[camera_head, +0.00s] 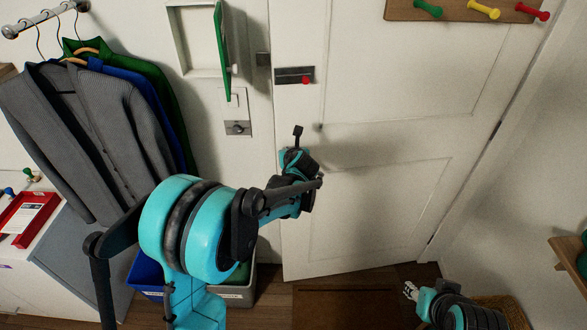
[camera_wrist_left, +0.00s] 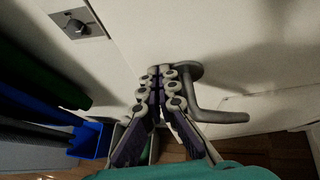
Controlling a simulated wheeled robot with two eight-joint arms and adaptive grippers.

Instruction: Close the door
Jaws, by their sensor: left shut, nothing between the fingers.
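The white panelled door (camera_head: 385,205) fills the middle and right of the head view. Its bottom edge runs at a slant above the floor. A small lock with a red knob (camera_head: 294,75) sits near its left edge. My left gripper (camera_head: 299,165) is up against the door's left part. In the left wrist view, my left gripper (camera_wrist_left: 163,75) is shut and empty, with its fingertips right beside the grey lever handle (camera_wrist_left: 220,116). I cannot tell whether they touch. The handle is mostly hidden in the head view. My right gripper (camera_head: 411,291) is low at the right, its jaws unclear.
Jackets (camera_head: 95,130) hang at the left. A blue bin (camera_head: 146,275) stands below, also in the left wrist view (camera_wrist_left: 90,139). A brown mat (camera_head: 345,305) lies before the door. A peg board (camera_head: 455,10) is at the top, a shelf (camera_head: 570,262) at the right.

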